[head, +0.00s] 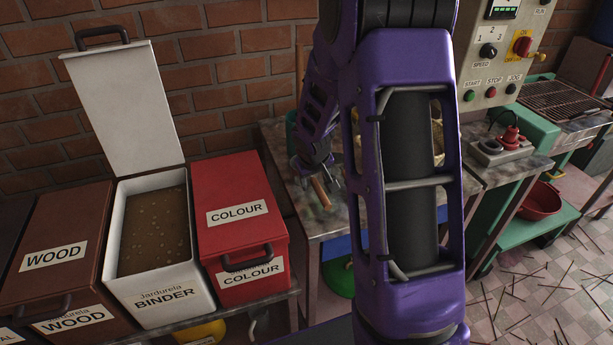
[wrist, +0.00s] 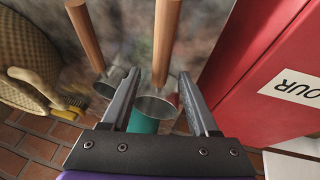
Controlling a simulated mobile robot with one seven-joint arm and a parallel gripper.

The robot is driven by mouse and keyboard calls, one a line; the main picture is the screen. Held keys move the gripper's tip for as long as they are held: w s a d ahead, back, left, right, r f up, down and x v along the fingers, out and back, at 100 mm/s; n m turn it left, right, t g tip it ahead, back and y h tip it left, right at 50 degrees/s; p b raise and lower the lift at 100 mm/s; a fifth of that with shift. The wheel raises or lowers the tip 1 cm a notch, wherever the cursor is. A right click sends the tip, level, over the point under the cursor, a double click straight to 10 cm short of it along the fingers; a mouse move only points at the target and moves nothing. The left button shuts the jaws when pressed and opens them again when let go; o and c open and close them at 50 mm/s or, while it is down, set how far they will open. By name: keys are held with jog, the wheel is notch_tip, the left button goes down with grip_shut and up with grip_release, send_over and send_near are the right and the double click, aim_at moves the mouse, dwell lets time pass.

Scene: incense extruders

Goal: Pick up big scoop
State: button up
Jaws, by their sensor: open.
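The larger scoop (wrist: 166,45), with a wooden handle and a metal cup, lies on the worn table in the wrist view. The smaller scoop (wrist: 86,35) lies beside it to the left, also with a wooden handle and metal cup. My gripper (wrist: 160,76) is open, with its fingers on either side of the larger scoop near its cup; I cannot tell whether they touch it. In the head view my gripper (head: 312,165) is over the table, left of my arm. A wooden handle (head: 320,192) shows below it; I cannot tell whose it is.
The red colour bin (head: 235,215) stands close left of the table (head: 335,220). The white binder bin (head: 152,235) is open, and the brown wood bin (head: 60,255) is shut. A woven basket (wrist: 25,55) and a brush (wrist: 72,104) are near the scoops. A brick wall is behind.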

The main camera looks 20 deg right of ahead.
jog(key=shift+x, duration=1.45)
grip_shut()
